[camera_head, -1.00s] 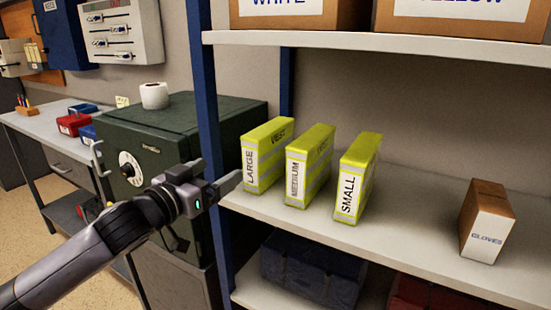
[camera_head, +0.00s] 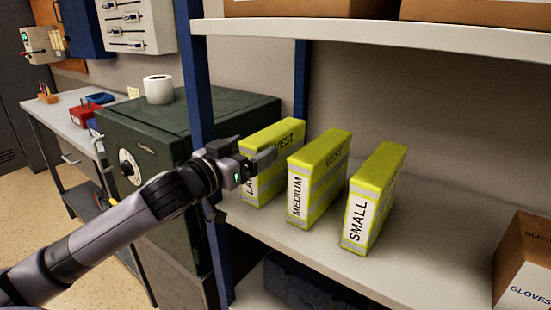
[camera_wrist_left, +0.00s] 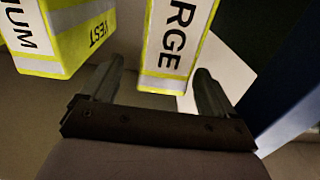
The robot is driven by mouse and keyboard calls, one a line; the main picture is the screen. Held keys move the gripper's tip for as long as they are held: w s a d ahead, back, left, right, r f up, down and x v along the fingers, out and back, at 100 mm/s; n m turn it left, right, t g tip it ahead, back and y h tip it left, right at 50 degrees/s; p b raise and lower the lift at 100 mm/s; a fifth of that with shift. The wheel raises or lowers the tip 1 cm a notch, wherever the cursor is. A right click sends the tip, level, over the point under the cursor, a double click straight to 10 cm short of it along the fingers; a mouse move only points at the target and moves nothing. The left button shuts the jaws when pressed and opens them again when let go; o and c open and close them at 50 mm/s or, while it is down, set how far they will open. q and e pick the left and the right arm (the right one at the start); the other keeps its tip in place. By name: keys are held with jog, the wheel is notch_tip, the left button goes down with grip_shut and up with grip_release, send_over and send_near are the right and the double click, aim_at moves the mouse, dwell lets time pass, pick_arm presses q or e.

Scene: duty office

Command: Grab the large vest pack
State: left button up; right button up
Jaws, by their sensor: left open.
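The large vest pack (camera_head: 268,134) is a yellow upright pack with grey bands, leftmost of three on the shelf (camera_head: 405,270). My left gripper (camera_head: 258,158) is open at its front and hides part of its label. In the left wrist view the pack (camera_wrist_left: 176,45), marked "RGE", lines up with the gap between the two fingers (camera_wrist_left: 158,90). The fingers look apart from it; how far they reach along its sides is hard to tell. My right gripper is not in view.
The medium vest pack (camera_head: 320,172) stands close to the right, then the small one (camera_head: 372,200). A blue shelf post (camera_head: 192,80) is close on the left, beside a green safe (camera_head: 130,125). A gloves box (camera_head: 525,265) stands at the right.

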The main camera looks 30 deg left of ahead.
pick_arm(q)
jog(key=shift+w+f+p, duration=0.2)
jog(key=shift+w+p, duration=0.25)
jog(key=shift+w, duration=2.05)
jog(key=c, duration=1.4)
jog(key=shift+c, duration=0.6)
jog(key=shift+r, duration=0.15)
